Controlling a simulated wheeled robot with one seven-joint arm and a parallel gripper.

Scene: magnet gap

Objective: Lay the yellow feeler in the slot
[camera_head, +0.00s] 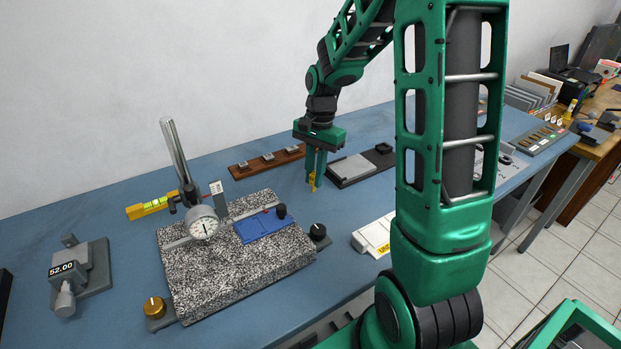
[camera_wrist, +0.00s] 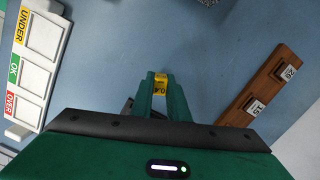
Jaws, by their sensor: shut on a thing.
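My gripper (camera_head: 316,166) hangs pointing down above the blue bench, between the wooden rack and the dark tray. It is shut on the yellow feeler (camera_head: 313,182), which sticks out below the fingertips. In the wrist view my gripper (camera_wrist: 160,96) has the feeler (camera_wrist: 161,82) between its green fingers, with a partly readable dark number on it. A speckled granite plate (camera_head: 225,279) stands to the left, with a blue piece (camera_head: 262,226) and grey bars on top. I cannot make out the slot clearly in either view.
A dial gauge (camera_head: 203,224) on a steel post stands over the granite. A wooden rack (camera_head: 266,162) with grey blocks lies behind; it also shows in the wrist view (camera_wrist: 262,86). A white UNDER/OK/OVER tray (camera_wrist: 38,52) lies opposite. A grey 52.00 device (camera_head: 82,272) stands far left.

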